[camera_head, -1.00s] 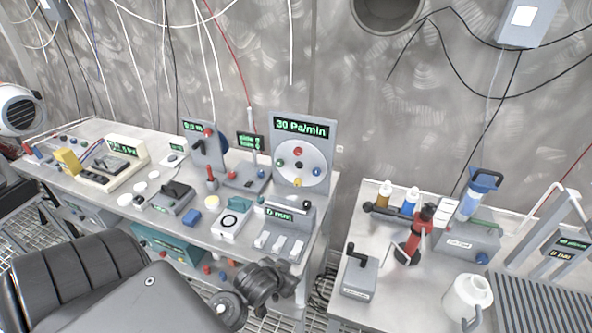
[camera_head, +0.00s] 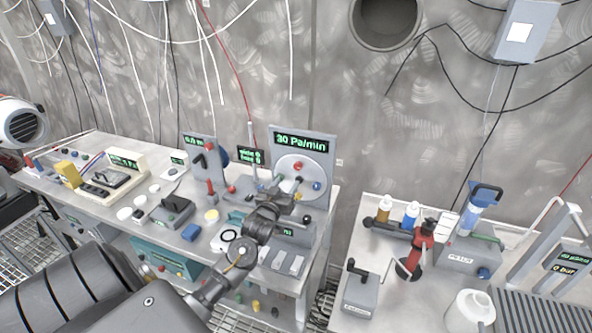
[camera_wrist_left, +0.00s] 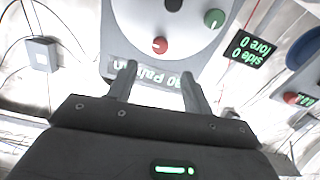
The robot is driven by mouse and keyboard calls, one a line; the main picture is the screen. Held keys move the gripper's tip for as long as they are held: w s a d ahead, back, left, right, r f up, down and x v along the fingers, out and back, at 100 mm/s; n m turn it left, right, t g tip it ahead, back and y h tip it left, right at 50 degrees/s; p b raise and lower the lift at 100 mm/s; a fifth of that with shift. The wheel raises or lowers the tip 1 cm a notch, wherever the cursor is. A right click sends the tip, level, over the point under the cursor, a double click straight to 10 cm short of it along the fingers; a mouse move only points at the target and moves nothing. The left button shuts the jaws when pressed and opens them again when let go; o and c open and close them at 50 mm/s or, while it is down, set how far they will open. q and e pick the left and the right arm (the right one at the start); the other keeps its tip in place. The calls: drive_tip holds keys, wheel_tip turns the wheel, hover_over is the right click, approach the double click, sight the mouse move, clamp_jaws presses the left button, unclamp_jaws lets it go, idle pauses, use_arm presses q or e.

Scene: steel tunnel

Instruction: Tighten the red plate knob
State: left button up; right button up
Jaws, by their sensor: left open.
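The red plate knob (camera_head: 297,167) sits at the top of the white round plate (camera_head: 313,168) on a grey upright panel, under the "30 Pa/min" display (camera_head: 301,143). In the wrist view, turned over, the red knob (camera_wrist_left: 160,45) shows on the plate (camera_wrist_left: 135,20), beyond the fingertips. My left gripper (camera_head: 288,197) is in front of the panel, hiding the lower left of the plate. In the wrist view its two fingers (camera_wrist_left: 158,72) are apart with nothing between them, pointing at the panel and apart from the knob. My right gripper is out of view.
A blue knob (camera_head: 317,186) sits on the plate's right; a green knob (camera_wrist_left: 214,19) shows in the wrist view. A small "side/fore" display (camera_head: 250,156) stands left of the panel. A second table with a red-handled device (camera_head: 420,247) stands right.

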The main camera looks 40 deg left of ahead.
sight(297, 168)
use_arm(q)
drive_tip(key=p+x, duration=0.2)
drive_tip(key=x, duration=0.7)
drive_tip(key=shift+w+a+f, duration=0.1)
drive_tip(key=shift+w+a, duration=0.05)
drive_tip(key=shift+w, duration=0.2)
drive_tip(key=shift+c, duration=0.5)
drive_tip(key=c, duration=0.7)
drive_tip(key=shift+c, duration=0.8)
